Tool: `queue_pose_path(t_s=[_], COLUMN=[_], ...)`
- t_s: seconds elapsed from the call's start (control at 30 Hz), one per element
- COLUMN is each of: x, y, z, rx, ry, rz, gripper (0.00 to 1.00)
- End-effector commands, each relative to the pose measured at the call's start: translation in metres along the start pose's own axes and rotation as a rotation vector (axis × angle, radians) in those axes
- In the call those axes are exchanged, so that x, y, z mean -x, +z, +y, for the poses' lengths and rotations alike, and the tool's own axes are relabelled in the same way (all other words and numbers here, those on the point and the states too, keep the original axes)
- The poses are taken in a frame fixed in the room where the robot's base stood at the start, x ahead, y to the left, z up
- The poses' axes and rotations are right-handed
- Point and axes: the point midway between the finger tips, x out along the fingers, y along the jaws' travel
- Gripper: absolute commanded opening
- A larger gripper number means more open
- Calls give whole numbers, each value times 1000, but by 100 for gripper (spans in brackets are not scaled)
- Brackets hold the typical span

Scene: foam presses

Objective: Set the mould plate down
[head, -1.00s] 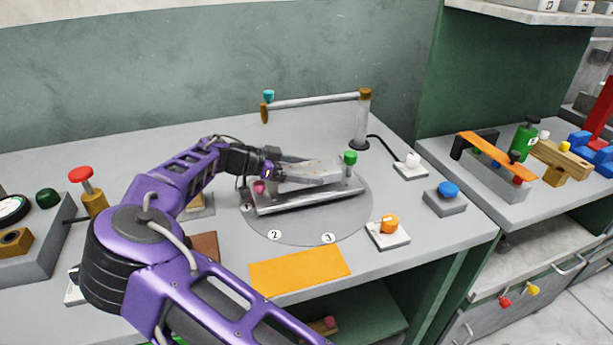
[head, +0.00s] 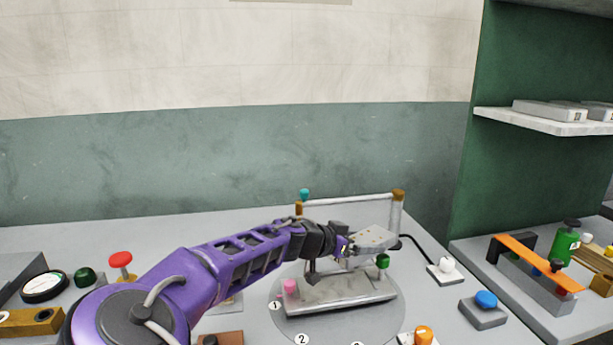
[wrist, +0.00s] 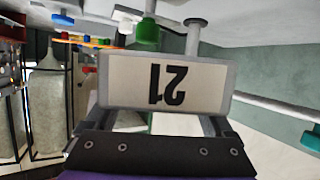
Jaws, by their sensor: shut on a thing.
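My gripper (head: 350,245) is shut on the mould plate (head: 372,240), a flat grey plate held above the bed. In the wrist view the plate (wrist: 225,85) shows a pale label with "21" upside down. Below it a flat grey bed (head: 335,293) sits on the round turntable (head: 385,325). A pink peg (head: 289,287) stands at the bed's left end and a green peg (head: 383,261) at its right end, just below the plate. The wrist view shows the green peg (wrist: 147,35) beyond the plate. A gap shows between plate and bed.
A post (head: 396,215) with a horizontal bar and teal knob (head: 305,194) stands behind the plate. A white button (head: 446,265), a blue button (head: 486,299) and an orange knob (head: 423,335) lie to the right. A red-topped post (head: 121,262) stands left.

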Motion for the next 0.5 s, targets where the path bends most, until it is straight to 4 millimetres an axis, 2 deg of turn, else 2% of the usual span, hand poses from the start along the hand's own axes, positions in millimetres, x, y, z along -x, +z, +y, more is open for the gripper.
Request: queue_pose_path(t_s=[0.27,0.5], x=[0,16], y=[2,14], z=[28,55], rx=[105,175], ry=[-235,-434], rz=[-1,-3], gripper=[0,0])
